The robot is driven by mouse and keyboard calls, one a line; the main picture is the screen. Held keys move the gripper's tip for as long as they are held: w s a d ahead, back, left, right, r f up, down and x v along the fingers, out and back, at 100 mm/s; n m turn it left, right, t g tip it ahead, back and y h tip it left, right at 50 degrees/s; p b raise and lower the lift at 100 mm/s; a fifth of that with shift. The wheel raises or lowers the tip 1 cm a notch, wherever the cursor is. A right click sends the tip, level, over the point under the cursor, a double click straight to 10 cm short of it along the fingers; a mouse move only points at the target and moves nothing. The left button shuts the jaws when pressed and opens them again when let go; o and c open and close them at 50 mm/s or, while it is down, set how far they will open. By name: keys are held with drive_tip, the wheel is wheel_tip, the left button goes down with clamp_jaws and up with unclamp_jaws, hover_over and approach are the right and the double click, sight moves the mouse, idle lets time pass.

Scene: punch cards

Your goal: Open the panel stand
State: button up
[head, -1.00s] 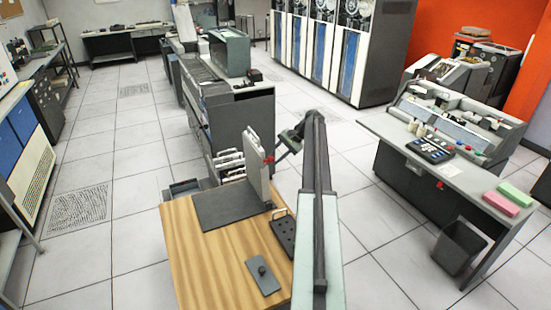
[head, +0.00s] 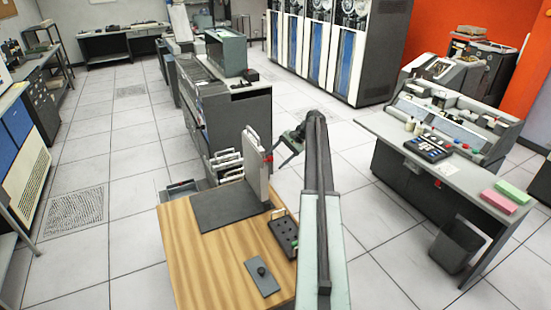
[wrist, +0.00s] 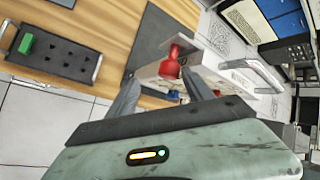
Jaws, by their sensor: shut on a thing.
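The panel stand (head: 256,178) is a pale grey upright panel at the right edge of a dark flat plate (head: 228,208) on the wooden table. A red knob (head: 268,158) sticks out from its right side. My gripper (head: 276,158) is at this knob, to the right of the panel. In the wrist view, the red knob (wrist: 171,66) shows between the two fingers, with the panel (wrist: 150,76) just beyond. The gripper is shut on the knob; the exact contact is partly hidden. A small blue part (wrist: 173,95) shows near the knob.
The wooden table (head: 190,260) also holds a black tray with holes (head: 282,236), with a green block (wrist: 26,43) in it, and a small grey plate with a knob (head: 262,278). A dark cabinet (head: 235,125) stands behind. Open floor lies to the right.

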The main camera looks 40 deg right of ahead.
drive_tip(key=shift+w+d+f, duration=0.1)
drive_tip(key=shift+w, duration=0.15)
idle(0.4)
